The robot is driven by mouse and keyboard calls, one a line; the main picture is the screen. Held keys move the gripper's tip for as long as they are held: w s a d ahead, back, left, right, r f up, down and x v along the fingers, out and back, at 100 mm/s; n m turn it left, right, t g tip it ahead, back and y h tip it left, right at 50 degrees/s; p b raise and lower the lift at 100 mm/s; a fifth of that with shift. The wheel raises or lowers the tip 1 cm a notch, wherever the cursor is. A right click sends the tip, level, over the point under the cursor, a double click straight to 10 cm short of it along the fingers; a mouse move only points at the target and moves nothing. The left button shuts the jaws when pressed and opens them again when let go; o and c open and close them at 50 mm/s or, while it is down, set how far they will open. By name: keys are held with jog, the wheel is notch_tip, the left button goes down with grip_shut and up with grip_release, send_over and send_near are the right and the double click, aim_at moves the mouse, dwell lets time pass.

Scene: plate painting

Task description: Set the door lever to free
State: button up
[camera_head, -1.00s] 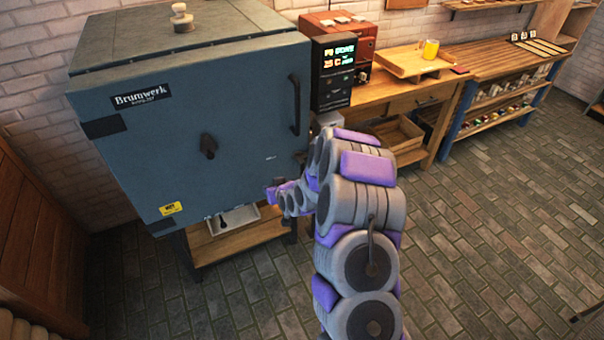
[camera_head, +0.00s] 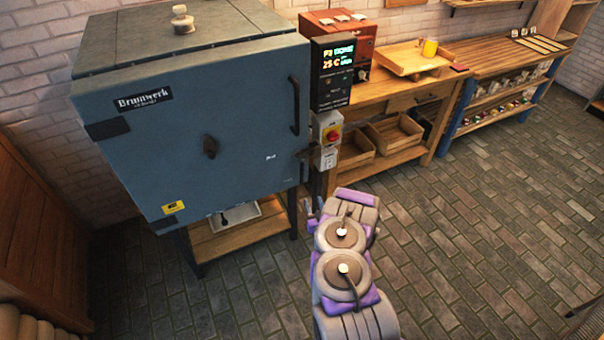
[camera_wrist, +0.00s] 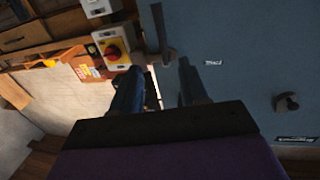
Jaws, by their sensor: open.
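The blue kiln door (camera_head: 150,150) fills the left of the head view. Its dark lever (camera_head: 303,154) is at the door's right edge, below the long vertical handle (camera_head: 294,105). In the wrist view the picture is roughly upside down, and the lever (camera_wrist: 160,35) shows as a dark bar beyond the fingertips. My gripper (camera_wrist: 158,68) is open and empty, its two dark fingers apart and pointing toward the lever area. In the head view my gripper (camera_head: 310,207) is small, below and slightly right of the lever. Whether a finger touches the lever cannot be told.
A switch box with a red knob (camera_head: 333,135) sits just right of the lever, under the lit control panel (camera_head: 340,72). A wooden bench (camera_head: 400,90) with crates stands to the right. A low wooden shelf (camera_head: 235,240) is under the kiln. The brick floor at right is clear.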

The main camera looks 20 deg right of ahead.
aim_at(303, 175)
jog(key=w+d+b, duration=0.1)
jog(key=w, duration=0.4)
jog(key=w+b, duration=0.2)
jog(key=w, duration=0.4)
jog(key=w+d+b, duration=0.1)
jog(key=w+b, duration=0.1)
jog(key=w, duration=0.3)
jog(key=shift+w+d, duration=0.3)
jog(key=shift+w, duration=0.05)
jog(key=shift+c, duration=0.3)
grip_shut()
